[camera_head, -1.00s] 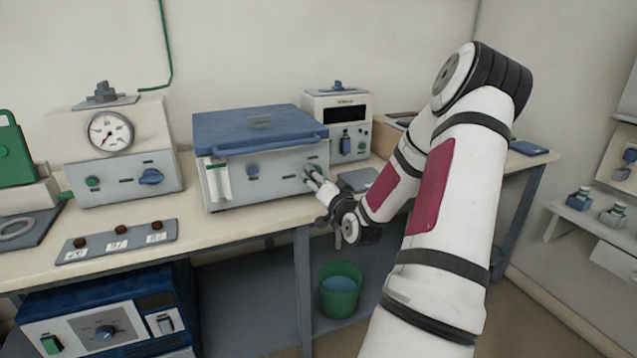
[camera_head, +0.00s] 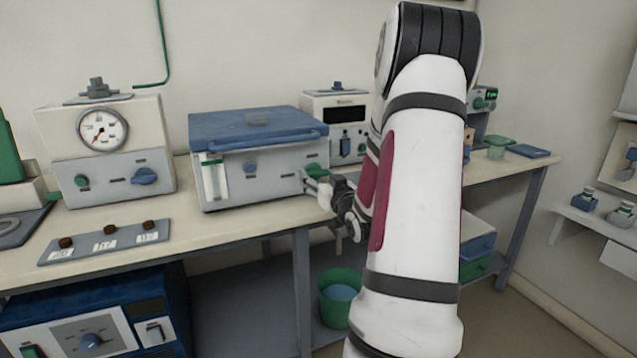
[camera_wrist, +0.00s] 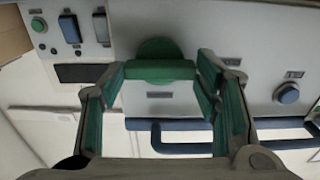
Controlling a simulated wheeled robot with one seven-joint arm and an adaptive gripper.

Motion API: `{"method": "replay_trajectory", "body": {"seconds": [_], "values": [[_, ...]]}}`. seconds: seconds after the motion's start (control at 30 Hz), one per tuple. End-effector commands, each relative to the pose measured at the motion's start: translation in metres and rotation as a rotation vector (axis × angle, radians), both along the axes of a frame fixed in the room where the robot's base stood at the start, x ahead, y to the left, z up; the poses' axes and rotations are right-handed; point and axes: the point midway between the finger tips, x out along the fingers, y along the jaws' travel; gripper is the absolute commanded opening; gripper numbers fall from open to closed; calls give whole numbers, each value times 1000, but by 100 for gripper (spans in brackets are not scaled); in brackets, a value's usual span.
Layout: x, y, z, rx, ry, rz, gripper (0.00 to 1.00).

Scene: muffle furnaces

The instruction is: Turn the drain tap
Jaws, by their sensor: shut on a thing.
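The drain tap (camera_head: 316,171) is a green handle low at the right end of the front panel of a blue-lidded grey box (camera_head: 281,164). In the wrist view the tap (camera_wrist: 160,70) is a round green base with a bar running across the picture. My gripper (camera_wrist: 161,72) has one finger at each end of this bar and is shut on it. In the head view my gripper (camera_head: 322,183) is in front of the panel's right end, and my arm hides part of the space behind it.
A blue knob (camera_head: 250,168) and a pale level strip (camera_head: 213,181) are on the same panel. A white instrument (camera_head: 345,125) stands close on the right. A green bucket (camera_head: 338,297) is below the bench. A strip with brown knobs (camera_head: 108,243) lies at the bench's front left.

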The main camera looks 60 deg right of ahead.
Motion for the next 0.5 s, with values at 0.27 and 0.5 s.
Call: {"method": "replay_trajectory", "body": {"seconds": [0.27, 0.5], "values": [[0, 0, -1, -11, 11, 0, 29], [0, 0, -1, -10, 11, 0, 61]]}}
